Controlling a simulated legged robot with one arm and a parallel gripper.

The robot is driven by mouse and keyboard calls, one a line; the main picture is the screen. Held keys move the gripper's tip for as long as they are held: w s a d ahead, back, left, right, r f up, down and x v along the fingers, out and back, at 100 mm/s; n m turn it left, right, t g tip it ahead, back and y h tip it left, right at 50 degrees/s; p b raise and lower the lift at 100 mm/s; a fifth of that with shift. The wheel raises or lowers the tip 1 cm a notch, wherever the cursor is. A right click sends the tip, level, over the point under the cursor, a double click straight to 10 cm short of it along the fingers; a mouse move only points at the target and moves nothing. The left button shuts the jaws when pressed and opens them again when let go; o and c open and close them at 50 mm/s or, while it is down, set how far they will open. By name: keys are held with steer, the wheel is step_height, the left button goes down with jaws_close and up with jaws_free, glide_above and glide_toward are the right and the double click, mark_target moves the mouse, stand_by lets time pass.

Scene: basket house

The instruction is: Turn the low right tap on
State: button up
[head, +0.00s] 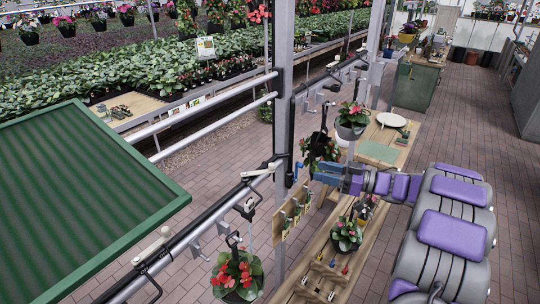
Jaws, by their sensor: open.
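My gripper (316,173), with blue fingers, is open and empty at the end of my grey and purple arm. It points left towards a black upright pipe on a grey post (282,70). A small blue part, seemingly a tap handle (297,171), is on this pipe just left of the fingertips; a small gap shows between them. Pale-handled taps or valves sit on the dark rails: one low left (158,240), one left of the post (262,169), one farther back (336,62). I cannot tell for certain which is the low right tap, nor whether any is on.
A wooden bench (318,245) with potted flowers runs below my arm. A hanging flower basket (352,117) is just above and behind my gripper. Another basket (237,277) hangs at the front. A green ribbed panel (80,200) fills the left. Brick floor (455,120) is clear at right.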

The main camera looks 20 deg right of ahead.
steer(key=x, duration=0.6)
steer(key=s+a+p+x, duration=0.1)
steer(key=x, duration=0.6)
steer(key=p+x, duration=0.1)
steer(key=x, duration=0.5)
steer(key=shift+a+r, duration=0.1)
steer(key=shift+a, duration=0.35)
steer(key=shift+d, duration=1.05)
steer(key=c, duration=0.4)
steer(key=shift+d, duration=0.1)
steer(key=shift+c, duration=1.4)
steer(key=shift+a, duration=0.25)
jaws_close()
